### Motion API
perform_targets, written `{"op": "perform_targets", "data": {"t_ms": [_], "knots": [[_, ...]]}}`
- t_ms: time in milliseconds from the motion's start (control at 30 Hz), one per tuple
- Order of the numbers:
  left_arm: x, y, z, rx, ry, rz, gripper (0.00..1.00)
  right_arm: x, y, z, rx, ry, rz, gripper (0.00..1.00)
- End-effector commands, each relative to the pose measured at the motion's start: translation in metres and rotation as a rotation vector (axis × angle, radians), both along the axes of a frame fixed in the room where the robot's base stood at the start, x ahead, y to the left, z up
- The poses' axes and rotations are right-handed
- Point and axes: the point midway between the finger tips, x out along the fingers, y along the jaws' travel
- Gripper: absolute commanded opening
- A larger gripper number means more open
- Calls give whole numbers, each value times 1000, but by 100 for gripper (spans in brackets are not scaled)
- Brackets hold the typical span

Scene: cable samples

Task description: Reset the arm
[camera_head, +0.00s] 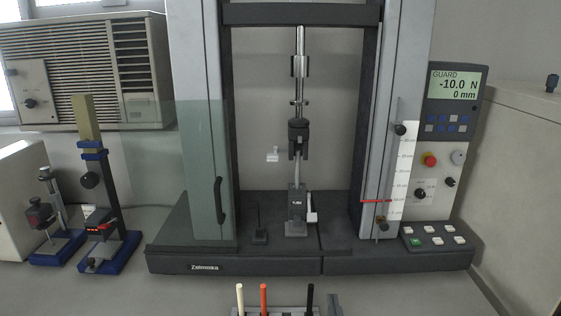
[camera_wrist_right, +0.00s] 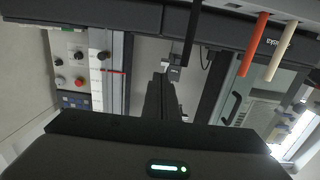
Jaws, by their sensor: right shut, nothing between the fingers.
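My right gripper (camera_wrist_right: 160,98) shows in the right wrist view as dark fingers, closed together with nothing between them. It is apart from the rack of cable samples. I cannot make it out clearly in the head view. In the head view the rack (camera_head: 275,312) is cut off at the bottom edge, with a white cable (camera_head: 240,298), an orange cable (camera_head: 264,298) and a black cable (camera_head: 309,298) standing upright. A light grey cable sample (camera_head: 297,168) stands between the tester's upper grip (camera_head: 298,133) and lower grip (camera_head: 297,208). My left gripper is not in view.
The tester's glass guard (camera_head: 207,170) stands left of its opening. Its display (camera_head: 454,85) reads GUARD, -10.0 N, 0 mm. Blue-based instruments (camera_head: 102,252) stand at left, and a beige cabinet (camera_head: 525,160) at right. The bench front at left is clear.

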Motion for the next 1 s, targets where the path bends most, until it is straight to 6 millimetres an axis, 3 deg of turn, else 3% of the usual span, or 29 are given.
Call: {"op": "perform_targets", "data": {"t_ms": [267, 467, 567, 700, 800, 1000], "knots": [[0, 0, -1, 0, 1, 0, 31, -30, -24, -44, -6, 156, -24, 0], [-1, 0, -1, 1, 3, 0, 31, -72, -48, -93, -17, 346, -37, 0], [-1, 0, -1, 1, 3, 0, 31, -109, -62, -125, -27, 487, -34, 0], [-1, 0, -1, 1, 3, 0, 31, -177, -79, -167, -49, 716, -8, 0], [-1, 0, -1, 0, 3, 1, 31, -215, -87, -184, -62, 835, 16, 0], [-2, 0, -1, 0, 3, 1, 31, -271, -95, -201, -86, 1001, 62, 0]]}}
